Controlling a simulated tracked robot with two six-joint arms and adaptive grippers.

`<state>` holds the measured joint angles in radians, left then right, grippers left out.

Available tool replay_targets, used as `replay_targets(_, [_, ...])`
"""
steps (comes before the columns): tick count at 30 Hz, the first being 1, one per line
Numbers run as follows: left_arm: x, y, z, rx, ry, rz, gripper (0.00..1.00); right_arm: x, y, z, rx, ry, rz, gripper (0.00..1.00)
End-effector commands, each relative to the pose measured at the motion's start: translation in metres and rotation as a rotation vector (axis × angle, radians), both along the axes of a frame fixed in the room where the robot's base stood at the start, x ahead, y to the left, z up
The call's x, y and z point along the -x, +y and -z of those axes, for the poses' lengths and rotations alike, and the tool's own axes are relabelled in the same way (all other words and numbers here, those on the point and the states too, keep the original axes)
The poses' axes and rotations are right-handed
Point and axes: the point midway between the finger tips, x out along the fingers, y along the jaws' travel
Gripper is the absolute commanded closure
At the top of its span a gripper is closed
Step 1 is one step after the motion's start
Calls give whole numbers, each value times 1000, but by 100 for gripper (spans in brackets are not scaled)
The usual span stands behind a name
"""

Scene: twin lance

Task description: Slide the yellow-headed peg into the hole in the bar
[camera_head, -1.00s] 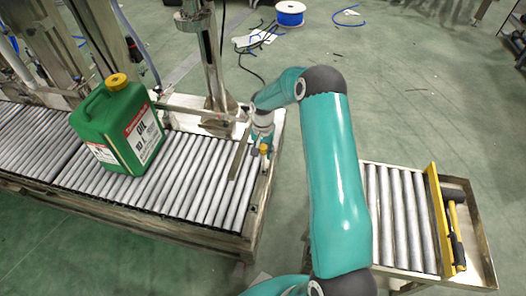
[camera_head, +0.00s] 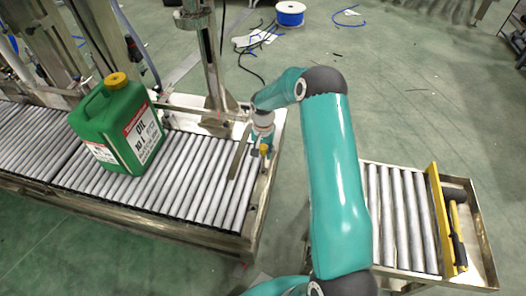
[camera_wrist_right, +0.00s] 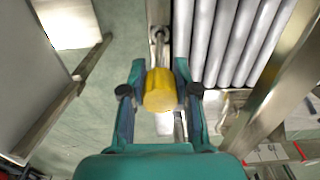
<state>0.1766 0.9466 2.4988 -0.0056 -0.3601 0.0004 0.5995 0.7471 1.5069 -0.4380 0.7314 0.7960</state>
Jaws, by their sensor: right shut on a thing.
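The yellow-headed peg shows its yellow head (camera_wrist_right: 160,91) in the right wrist view and as a small yellow spot (camera_head: 264,149) in the head view. My right gripper (camera_wrist_right: 160,84) is shut on the peg, with one finger on each side of the head. A thin metal shaft (camera_wrist_right: 160,50) shows beyond the head, toward a narrow metal strip beside the rollers. In the head view my right gripper (camera_head: 262,146) is by the conveyor's right end. A thin grey bar (camera_head: 239,152) stands out close to its left. I cannot tell the hole or whether the tip touches it. My left gripper is out of view.
A green oil jug (camera_head: 118,128) stands on the roller conveyor (camera_head: 195,175), left of the gripper. A metal post (camera_head: 213,70) rises behind. A second roller table (camera_head: 400,215) is at right, with a yellow rail (camera_head: 438,220) and a hammer (camera_head: 456,235).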

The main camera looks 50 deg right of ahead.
Motion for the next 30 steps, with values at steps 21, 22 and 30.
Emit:
replay_targets(21, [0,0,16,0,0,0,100,0,0,19,1,0,0,100])
replay_targets(22, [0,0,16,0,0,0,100,0,0,20,1,0,0,100])
replay_targets(30, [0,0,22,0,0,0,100,0,0,27,1,0,0,100])
